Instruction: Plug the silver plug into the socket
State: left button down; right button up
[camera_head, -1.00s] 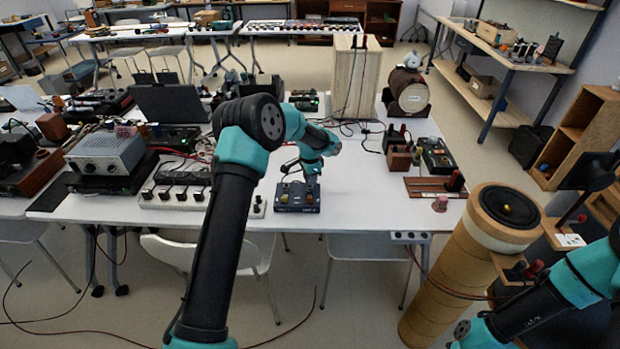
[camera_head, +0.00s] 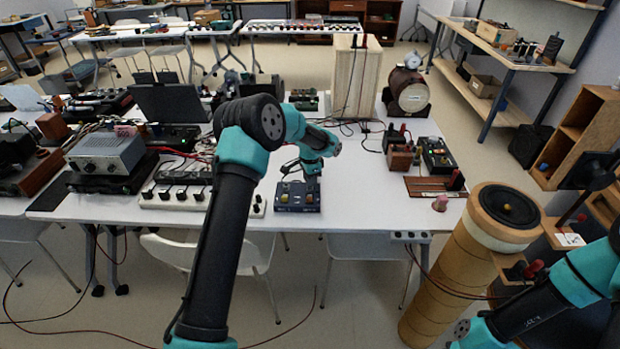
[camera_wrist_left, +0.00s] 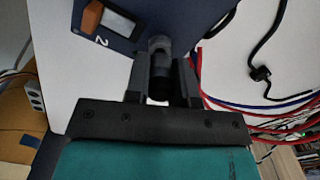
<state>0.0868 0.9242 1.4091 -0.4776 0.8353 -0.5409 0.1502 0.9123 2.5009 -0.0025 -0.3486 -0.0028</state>
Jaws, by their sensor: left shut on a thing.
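My left gripper (camera_head: 312,172) reaches over the table to the dark blue box (camera_head: 297,197), which has small yellow knobs on top. In the left wrist view my left gripper (camera_wrist_left: 163,80) is shut on a dark cylindrical plug (camera_wrist_left: 160,86). A grey, silver-looking round part (camera_wrist_left: 159,45) shows beyond the fingertips, against the blue box (camera_wrist_left: 128,40) marked "2". The socket opening is hidden, and I cannot tell whether the plug is in it. The right gripper cannot be made out; only the right arm shows at the lower right.
A row of switches on a white strip (camera_head: 175,197) lies left of the blue box. Small devices (camera_head: 402,157) and a pink knob (camera_head: 440,203) stand to the right. Red and blue wires (camera_wrist_left: 255,118) run beside the gripper. Table (camera_head: 370,205) right of the box is clear.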

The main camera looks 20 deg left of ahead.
pick_arm(q)
jog(key=shift+f, duration=0.75)
jog(key=c, duration=0.9)
grip_release()
jog(key=shift+r, duration=0.1)
jog(key=shift+r, duration=0.15)
jog(key=shift+r, duration=3.6)
